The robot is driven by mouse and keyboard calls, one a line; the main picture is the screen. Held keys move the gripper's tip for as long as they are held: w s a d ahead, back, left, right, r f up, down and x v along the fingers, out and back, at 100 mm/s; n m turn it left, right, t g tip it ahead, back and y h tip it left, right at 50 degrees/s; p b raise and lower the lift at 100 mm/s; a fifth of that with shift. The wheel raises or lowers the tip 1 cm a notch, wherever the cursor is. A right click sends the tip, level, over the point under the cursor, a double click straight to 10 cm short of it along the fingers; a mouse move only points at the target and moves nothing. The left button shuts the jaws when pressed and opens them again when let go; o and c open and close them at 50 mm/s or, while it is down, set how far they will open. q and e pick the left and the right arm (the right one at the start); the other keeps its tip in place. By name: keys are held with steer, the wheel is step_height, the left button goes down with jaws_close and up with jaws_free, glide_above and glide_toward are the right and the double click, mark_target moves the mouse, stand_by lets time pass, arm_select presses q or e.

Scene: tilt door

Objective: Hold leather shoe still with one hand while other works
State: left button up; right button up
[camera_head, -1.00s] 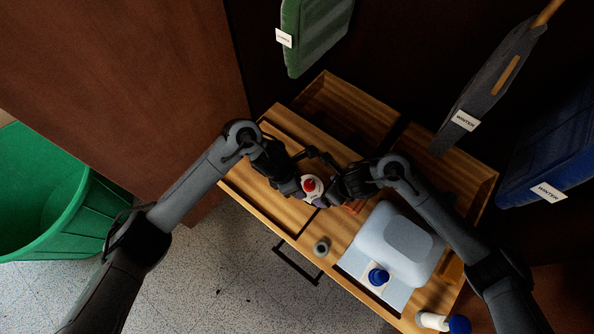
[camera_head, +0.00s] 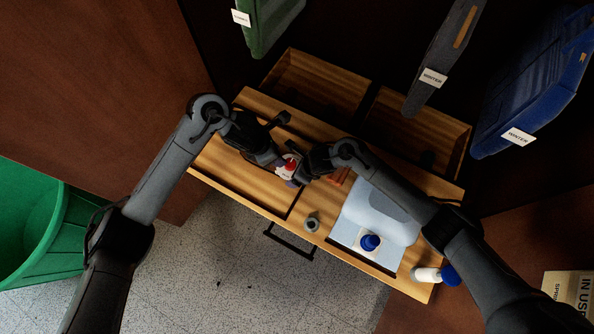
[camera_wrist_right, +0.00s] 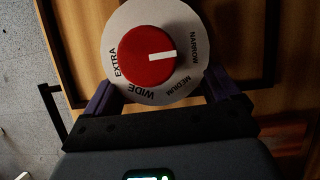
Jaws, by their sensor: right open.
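A round white dial (camera_wrist_right: 155,50) with a red knob (camera_wrist_right: 150,56) fills the top of the right wrist view. It is marked extra, wide, medium and narrow, and the white pointer faces right, toward narrow. In the head view the red knob (camera_head: 291,164) sits between my two grippers over the drawer unit. My right gripper (camera_wrist_right: 160,92) is open, its purple fingers at either side of the dial; I cannot tell if they touch it. My left gripper (camera_head: 277,160) is beside the dial, its fingertips too dark and small to read. I cannot make out the leather shoe.
The wooden drawer unit (camera_head: 230,170) has a black front handle (camera_head: 288,243). A green bin (camera_head: 60,235) is at left.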

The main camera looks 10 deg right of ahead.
steer(key=shift+w+a+f, duration=0.1)
steer(key=shift+a+f, duration=0.1)
steer(key=shift+f, duration=0.35)
steer(key=shift+c, duration=0.3)
steer(key=c, duration=1.3)
